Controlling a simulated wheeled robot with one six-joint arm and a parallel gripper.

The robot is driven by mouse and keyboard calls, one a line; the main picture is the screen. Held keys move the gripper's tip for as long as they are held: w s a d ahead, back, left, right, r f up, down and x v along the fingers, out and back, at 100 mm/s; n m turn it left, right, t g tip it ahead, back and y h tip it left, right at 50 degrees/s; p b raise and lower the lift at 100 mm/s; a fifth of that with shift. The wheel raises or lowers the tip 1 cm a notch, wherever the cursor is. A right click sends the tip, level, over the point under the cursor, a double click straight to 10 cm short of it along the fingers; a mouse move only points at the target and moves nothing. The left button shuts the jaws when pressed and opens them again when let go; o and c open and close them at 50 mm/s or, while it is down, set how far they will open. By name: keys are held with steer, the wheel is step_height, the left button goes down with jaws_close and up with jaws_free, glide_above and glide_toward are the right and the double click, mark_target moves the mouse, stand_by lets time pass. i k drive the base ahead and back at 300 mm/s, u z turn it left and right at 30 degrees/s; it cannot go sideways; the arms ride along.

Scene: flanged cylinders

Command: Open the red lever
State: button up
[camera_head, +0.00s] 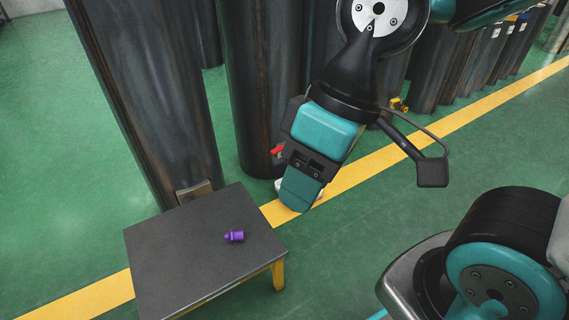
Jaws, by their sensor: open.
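The red lever (277,150) shows as a small red piece low on a dark cylinder (262,90) behind my gripper. Most of it and its mount are hidden by my gripper. My gripper (298,192) points downward, just in front and to the right of the lever as seen here. Its teal fingers overlap in this view, so the gap between them does not show. Nothing is seen held in it. I cannot tell whether it touches the lever.
A dark low table (190,245) with a small purple object (234,236) stands at the lower left. Another large dark cylinder (150,100) stands behind it. A yellow-fitted cylinder (398,104) and more cylinders stand at the upper right. Green floor is clear right of the table.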

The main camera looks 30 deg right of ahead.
mark_target(279, 148)
steer(key=k, duration=0.8)
steer(key=z, duration=0.45)
steer(key=i, duration=1.5)
steer(key=u, duration=0.65)
